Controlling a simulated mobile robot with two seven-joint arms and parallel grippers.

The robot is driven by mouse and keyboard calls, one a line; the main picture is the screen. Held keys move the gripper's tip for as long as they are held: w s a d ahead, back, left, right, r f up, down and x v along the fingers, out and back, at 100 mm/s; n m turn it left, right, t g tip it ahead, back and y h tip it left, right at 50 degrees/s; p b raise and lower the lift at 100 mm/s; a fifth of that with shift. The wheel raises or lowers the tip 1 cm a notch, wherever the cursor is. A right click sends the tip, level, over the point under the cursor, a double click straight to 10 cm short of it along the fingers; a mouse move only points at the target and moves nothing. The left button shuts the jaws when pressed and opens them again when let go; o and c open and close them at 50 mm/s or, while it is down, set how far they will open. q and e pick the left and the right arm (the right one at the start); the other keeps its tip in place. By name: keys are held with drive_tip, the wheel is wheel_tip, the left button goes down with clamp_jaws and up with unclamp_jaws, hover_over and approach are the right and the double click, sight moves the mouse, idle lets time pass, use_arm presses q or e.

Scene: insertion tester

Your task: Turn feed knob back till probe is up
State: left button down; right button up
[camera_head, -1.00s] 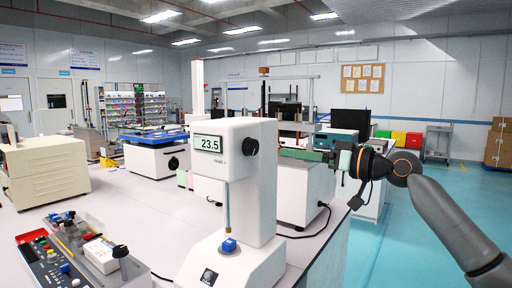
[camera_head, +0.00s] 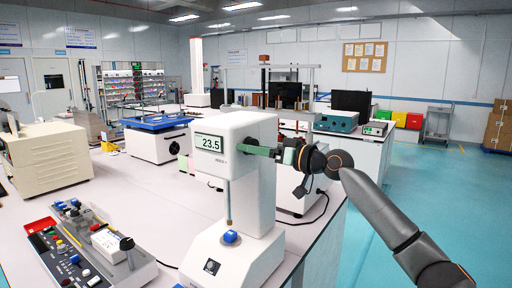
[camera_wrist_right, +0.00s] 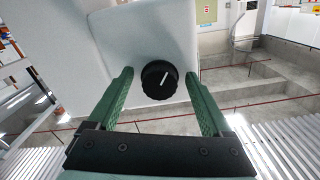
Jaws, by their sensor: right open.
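The white insertion tester (camera_head: 258,195) stands on the bench in the head view, its display (camera_head: 208,143) reading 23.5. Its thin probe (camera_head: 228,205) points down over a blue piece (camera_head: 231,237) on the base; I cannot tell whether they touch. The black feed knob (camera_wrist_right: 160,80), with a white mark, is on the head's side. My right gripper (camera_head: 250,149) is open at the knob, its green fingers hiding it in the head view. In the right wrist view the knob shows between the open fingers, with gaps either side. My left gripper is not in view.
A control panel with a tray of parts (camera_head: 90,250) lies on the bench left of the tester. A beige cabinet (camera_head: 45,158) stands farther left. A cable (camera_head: 312,212) lies behind the tester. The blue floor (camera_head: 440,200) at right is open.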

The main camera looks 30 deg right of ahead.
drive_tip(key=shift+c, duration=0.3)
clamp_jaws()
idle(0.3)
idle(1.6)
drive_tip(key=shift+o, duration=0.3)
unclamp_jaws()
drive_tip(key=b+v, duration=0.7)
drive_tip(key=v, duration=0.5)
drive_tip(key=shift+s, duration=0.25)
drive_tip(key=shift+d, duration=0.2)
